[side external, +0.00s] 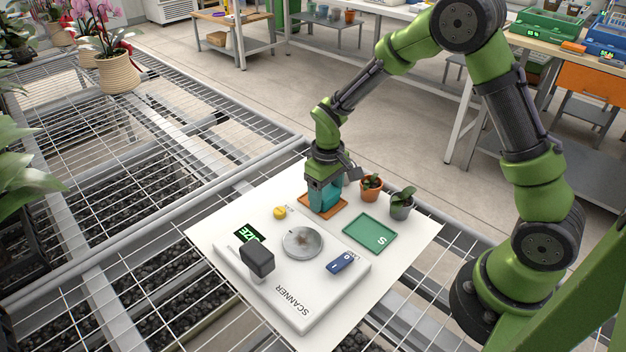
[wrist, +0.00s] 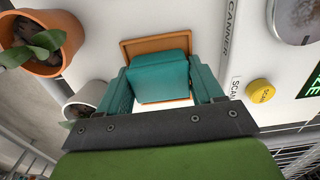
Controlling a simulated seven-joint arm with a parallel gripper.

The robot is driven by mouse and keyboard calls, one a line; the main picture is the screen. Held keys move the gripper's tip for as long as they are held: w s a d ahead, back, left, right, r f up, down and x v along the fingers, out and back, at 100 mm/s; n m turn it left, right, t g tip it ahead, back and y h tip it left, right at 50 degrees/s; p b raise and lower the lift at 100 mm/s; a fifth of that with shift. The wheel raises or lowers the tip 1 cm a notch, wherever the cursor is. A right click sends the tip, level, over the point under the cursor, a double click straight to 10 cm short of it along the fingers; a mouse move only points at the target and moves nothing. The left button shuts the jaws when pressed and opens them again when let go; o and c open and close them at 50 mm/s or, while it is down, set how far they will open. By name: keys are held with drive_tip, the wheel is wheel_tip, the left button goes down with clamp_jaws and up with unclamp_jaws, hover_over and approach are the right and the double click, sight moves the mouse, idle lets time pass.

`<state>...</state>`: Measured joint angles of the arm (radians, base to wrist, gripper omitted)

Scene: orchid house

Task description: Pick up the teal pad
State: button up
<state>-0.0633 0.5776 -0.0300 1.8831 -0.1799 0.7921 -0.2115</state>
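The teal pad (wrist: 160,78) is a thick block in the wrist view. It is between the two fingers of my gripper (wrist: 159,82), over an orange tray (wrist: 126,50). The fingers are also teal and lie flush against its left and right sides, with no gap that I can make out. In the side external view my gripper (side external: 325,194) points down at the orange tray (side external: 341,204), and the fingers partly hide the pad. I cannot tell whether the pad's underside touches the tray.
A terracotta pot (side external: 371,189) and a grey pot (side external: 402,206) with small plants stand close by. A green tray (side external: 370,235) marked S, a yellow button (side external: 280,212) and a white scanner (side external: 318,295) with a round metal plate (side external: 303,243) share the white board.

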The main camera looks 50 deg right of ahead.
sight(330, 194)
drive_tip(key=c, duration=0.4)
drive_tip(key=shift+c, duration=0.3)
drive_tip(key=shift+r, duration=0.5)
drive_tip(key=r, duration=0.1)
drive_tip(key=s+r, duration=0.1)
drive_tip(key=shift+r, duration=0.4)
drive_tip(key=s, duration=1)
drive_tip(key=s+r, duration=0.1)
drive_tip(key=s, duration=0.4)
drive_tip(key=shift+d+r, duration=0.1)
drive_tip(key=shift+d, duration=0.2)
